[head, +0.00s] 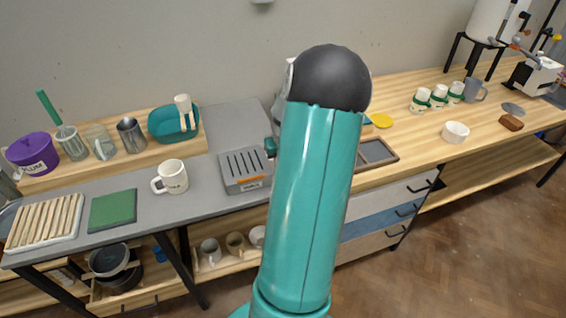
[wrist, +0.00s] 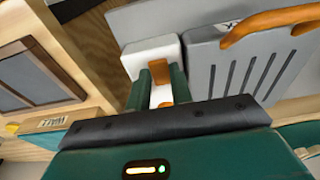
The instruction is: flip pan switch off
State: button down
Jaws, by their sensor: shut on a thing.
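The pan switch (wrist: 157,72) shows in the wrist view as a small orange piece on a white block beside the grey slotted unit (wrist: 245,65). My gripper (wrist: 162,90) has its two dark green fingers close together around the orange and white switch part, shut on it. The fingers hide part of it, so I cannot tell its on or off position. My arm hides the switch and most of my gripper there.
A white mug (head: 172,177) stands left of the slotted unit. A green board (head: 112,210) lies further left. A dark framed tray (head: 375,152) lies right of my arm. The wooden bench at right has free room.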

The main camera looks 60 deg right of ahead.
jog(key=shift+d, duration=0.1)
dwell(0.3)
jog(key=c, duration=1.5)
grip_release()
jog(key=r, duration=0.9)
jog(key=s+a+r, duration=0.1)
jog(key=r, duration=0.3)
jog(key=shift+r, duration=0.4)
